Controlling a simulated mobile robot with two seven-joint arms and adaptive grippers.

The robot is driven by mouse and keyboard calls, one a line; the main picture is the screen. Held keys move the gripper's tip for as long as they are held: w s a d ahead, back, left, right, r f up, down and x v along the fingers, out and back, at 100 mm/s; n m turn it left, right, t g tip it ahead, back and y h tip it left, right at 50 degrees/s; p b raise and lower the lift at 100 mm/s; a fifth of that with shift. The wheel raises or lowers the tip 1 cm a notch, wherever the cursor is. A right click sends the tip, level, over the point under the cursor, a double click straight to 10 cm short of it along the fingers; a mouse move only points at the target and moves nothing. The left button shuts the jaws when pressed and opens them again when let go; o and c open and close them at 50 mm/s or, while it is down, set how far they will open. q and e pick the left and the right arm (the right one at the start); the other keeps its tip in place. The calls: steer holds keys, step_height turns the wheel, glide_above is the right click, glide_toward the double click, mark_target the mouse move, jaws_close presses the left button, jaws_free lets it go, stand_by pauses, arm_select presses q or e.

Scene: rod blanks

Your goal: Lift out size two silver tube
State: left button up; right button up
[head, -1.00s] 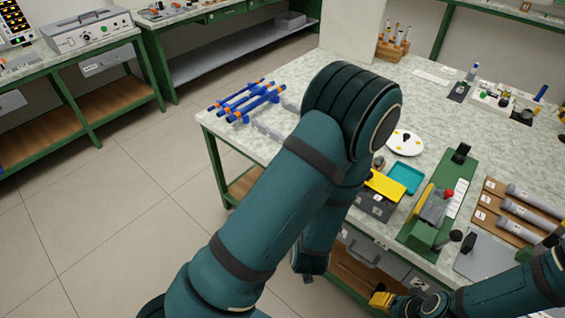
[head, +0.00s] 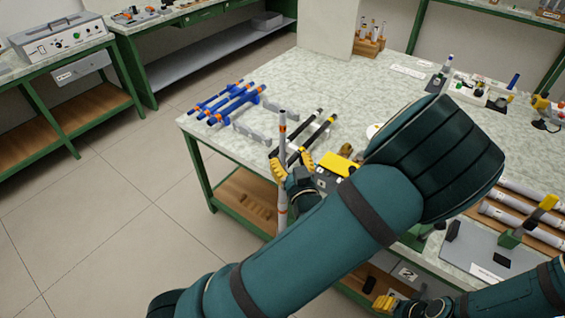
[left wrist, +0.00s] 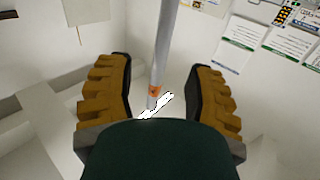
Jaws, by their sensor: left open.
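A slim silver tube (head: 282,142) with orange bands stands upright in the head view, before the table's near left edge. My left gripper (head: 291,164) is open around the tube's middle. In the left wrist view the tube (left wrist: 167,45) runs down between the open fingers (left wrist: 160,100), with a gap on both sides. Its orange band carries a dark mark too small to read. Several thicker grey tubes (head: 512,212) lie on a wooden board at the right; their size marks are not legible. My right gripper (head: 384,303) is low at the bottom right; its jaw state is unclear.
Blue rods (head: 222,104) rest on a rack at the table's left corner. Dark rods (head: 310,135) lie across grey supports behind the silver tube. A yellow-lidded box (head: 341,165) is right of the gripper.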

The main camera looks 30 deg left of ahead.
mark_target(283, 149)
arm_select(q)
steer(key=shift+x, duration=3.15)
steer(key=shift+s+f, duration=0.1)
steer(key=shift+f, duration=0.1)
jaws_close()
